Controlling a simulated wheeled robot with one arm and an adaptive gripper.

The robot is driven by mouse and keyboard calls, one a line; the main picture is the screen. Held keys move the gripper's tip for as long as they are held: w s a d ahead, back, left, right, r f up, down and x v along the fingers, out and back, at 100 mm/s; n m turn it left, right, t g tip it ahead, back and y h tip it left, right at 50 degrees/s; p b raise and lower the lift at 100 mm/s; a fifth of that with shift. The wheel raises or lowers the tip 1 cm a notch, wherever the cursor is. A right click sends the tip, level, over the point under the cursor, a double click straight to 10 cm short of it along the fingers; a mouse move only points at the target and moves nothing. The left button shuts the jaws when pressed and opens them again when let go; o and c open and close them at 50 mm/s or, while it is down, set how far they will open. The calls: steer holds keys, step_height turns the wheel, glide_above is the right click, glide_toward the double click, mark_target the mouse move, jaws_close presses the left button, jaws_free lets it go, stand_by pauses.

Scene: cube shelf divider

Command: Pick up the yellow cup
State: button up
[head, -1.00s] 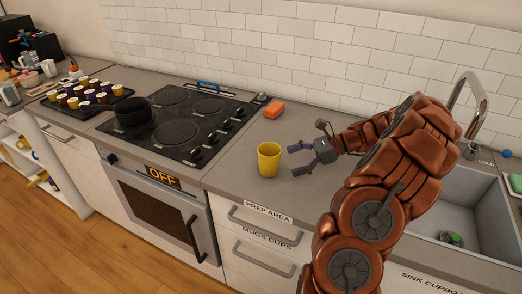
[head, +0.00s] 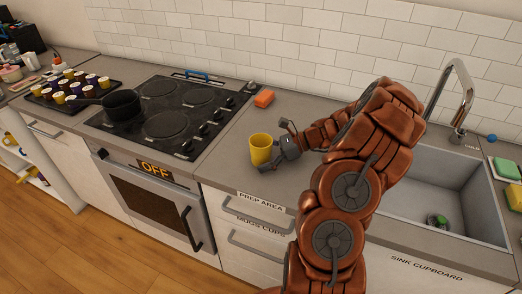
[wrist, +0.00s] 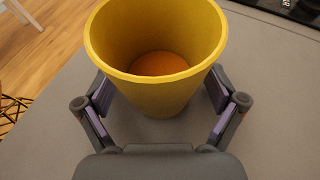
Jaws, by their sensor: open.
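The yellow cup (head: 261,149) stands upright on the grey counter near the front edge, to the right of the cooktop. My gripper (head: 272,148) is at the cup's right side in the head view. In the wrist view my gripper (wrist: 158,98) is open, with one finger on each side of the cup. Small gaps seem to show between the fingers and the cup wall. The far fingertips are partly hidden behind the cup.
The cooktop (head: 172,121) with a black pot (head: 121,104) is to the left, beside a tray of several small cups (head: 47,101). The sink (head: 432,205) is to the right. The counter's front edge is close to the cup.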

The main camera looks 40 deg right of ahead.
steer(key=c, duration=1.3)
steer(key=shift+r, duration=0.1)
